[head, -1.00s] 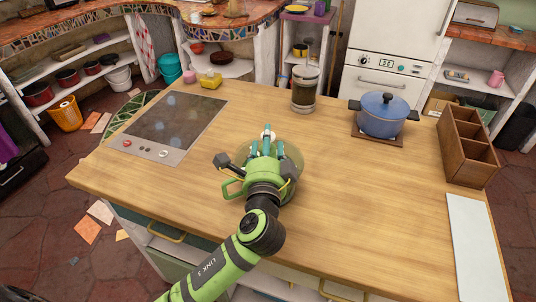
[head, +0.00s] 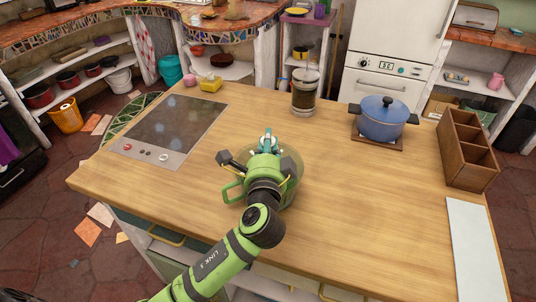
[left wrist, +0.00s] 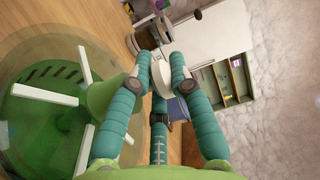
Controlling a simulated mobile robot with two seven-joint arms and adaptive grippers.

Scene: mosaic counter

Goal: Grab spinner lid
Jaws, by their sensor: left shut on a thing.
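The salad spinner sits at the counter's front middle in the head view, mostly hidden behind my left gripper (head: 268,140). Its translucent round edge (head: 296,168) shows to the right of the gripper and a green handle (head: 231,191) to the left. In the left wrist view, the green translucent spinner lid (left wrist: 42,75) with white spokes fills the left side. My left gripper (left wrist: 159,75) has its teal fingers closed on a white knob-like part (left wrist: 161,70), which appears to belong to the lid. Whether the lid is clear of the bowl cannot be told.
A glass press (head: 305,92) and a blue lidded pot (head: 382,117) stand toward the back. A wooden divided box (head: 468,150) and a white board (head: 466,245) are at the right. A cooktop (head: 172,128) is at the left. The counter right of the spinner is clear.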

